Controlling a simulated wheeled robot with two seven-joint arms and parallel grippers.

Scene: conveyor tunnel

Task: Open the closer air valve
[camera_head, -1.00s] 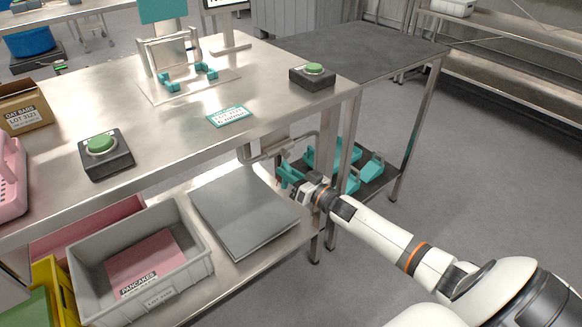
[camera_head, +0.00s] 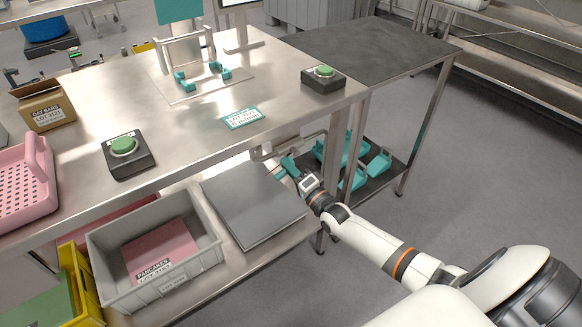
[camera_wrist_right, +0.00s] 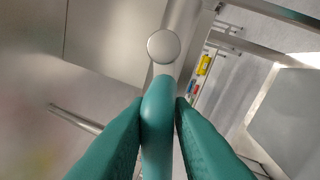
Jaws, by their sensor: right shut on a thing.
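The air valve's teal lever (camera_wrist_right: 158,100) shows in the right wrist view, with a round metal cap (camera_wrist_right: 163,46) beyond it. My right gripper (camera_wrist_right: 160,112) has its two teal fingers on either side of the lever, shut on it. In the head view my right gripper (camera_head: 292,176) is under the right end of the steel table, by the metal pipework (camera_head: 285,150). The lever shows there only as a small teal piece (camera_head: 288,164), hard to tell from the fingers. My left gripper is not in view.
The steel table (camera_head: 190,115) overhangs the gripper. Its lower shelf holds a grey plate (camera_head: 252,205) and a grey crate (camera_head: 100,247). Teal parts (camera_head: 378,163) lie on a dark low shelf behind the wrist. Green push buttons (camera_head: 123,145) stand on top. Floor at the right is clear.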

